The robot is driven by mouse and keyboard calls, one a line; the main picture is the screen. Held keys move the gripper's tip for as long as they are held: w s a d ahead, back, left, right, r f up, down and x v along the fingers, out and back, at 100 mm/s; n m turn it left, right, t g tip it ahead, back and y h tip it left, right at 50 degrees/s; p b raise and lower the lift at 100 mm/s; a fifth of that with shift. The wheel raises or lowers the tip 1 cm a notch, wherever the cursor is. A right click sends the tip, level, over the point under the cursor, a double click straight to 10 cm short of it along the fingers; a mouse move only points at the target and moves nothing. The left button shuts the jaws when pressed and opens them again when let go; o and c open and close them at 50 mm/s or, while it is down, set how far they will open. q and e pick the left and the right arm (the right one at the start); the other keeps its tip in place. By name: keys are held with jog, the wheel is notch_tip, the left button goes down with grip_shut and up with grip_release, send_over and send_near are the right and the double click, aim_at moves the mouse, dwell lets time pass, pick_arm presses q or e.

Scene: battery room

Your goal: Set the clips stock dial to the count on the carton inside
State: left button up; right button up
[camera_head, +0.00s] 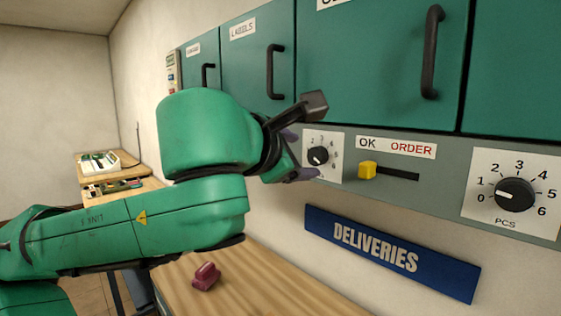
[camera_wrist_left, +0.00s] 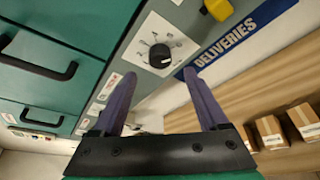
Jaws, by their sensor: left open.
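My left gripper (camera_head: 301,155) is at a small dial (camera_head: 318,155) on the grey strip under the green cabinets. Its purple fingers are open. In the left wrist view the gripper (camera_wrist_left: 160,76) has the same dial (camera_wrist_left: 160,56) just beyond and between its fingertips; I cannot tell whether they touch it. A larger dial (camera_head: 515,194) marked PCS, 0 to 6, is at the right, its white mark near 0. The cabinet door (camera_head: 390,50) above has a label cut off by the picture edge. No count inside a carton shows. My right gripper is not in view.
A yellow slider (camera_head: 367,171) sits at the OK end of its slot. A blue DELIVERIES sign (camera_head: 390,252) hangs below. A maroon object (camera_head: 206,276) lies on the wooden table (camera_head: 265,285). Brown cartons (camera_wrist_left: 270,131) show in the left wrist view. All visible cabinet doors are shut.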

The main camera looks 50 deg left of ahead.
pick_arm(q)
jog(key=v, duration=0.9)
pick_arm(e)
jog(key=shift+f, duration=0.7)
pick_arm(q)
jog(key=shift+f, duration=0.1)
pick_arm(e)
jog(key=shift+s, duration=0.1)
